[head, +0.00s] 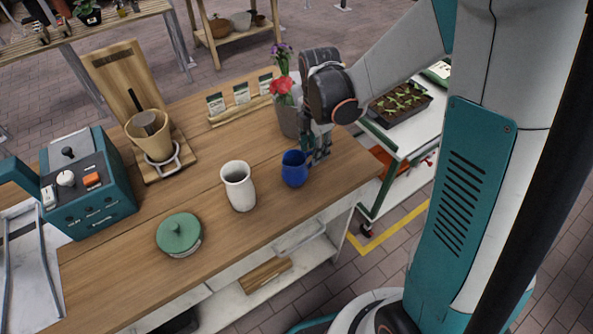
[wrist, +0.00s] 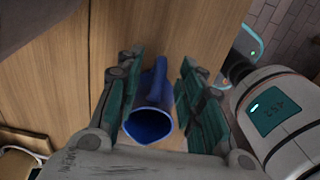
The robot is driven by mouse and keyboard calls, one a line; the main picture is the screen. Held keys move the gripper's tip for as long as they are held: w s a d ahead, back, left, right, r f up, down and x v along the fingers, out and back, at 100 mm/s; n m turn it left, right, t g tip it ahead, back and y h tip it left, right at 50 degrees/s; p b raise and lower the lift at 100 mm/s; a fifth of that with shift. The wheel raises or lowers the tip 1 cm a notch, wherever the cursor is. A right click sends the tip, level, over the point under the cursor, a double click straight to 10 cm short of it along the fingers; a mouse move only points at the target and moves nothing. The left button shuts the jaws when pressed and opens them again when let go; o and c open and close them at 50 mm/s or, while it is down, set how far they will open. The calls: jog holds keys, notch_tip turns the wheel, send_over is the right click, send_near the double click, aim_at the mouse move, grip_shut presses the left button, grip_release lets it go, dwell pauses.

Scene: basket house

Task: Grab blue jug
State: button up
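The blue jug (head: 294,170) stands upright on the wooden table, near its front right part. In the wrist view, the blue jug (wrist: 150,122) lies between the two green fingers, its opening toward the camera and its handle pointing up the picture. My gripper (head: 318,150) is at the right side of the jug in the head view. Its fingers are open around the jug (wrist: 160,95), with a gap visible on the right side; the left finger is very close to the jug. Whether it touches is not clear.
A white vase (head: 239,186) stands just left of the jug. A flower pot (head: 290,118) stands behind it. A green-lidded pot (head: 179,235), a teal machine (head: 88,185) and a wooden dripper stand (head: 150,135) are further left. A seedling tray (head: 400,102) sits on a white cart.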

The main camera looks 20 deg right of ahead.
jog(key=shift+f+b, duration=1)
jog(key=shift+f, duration=2)
jog(key=shift+r, duration=0.1)
jog(key=shift+c, duration=0.2)
grip_shut()
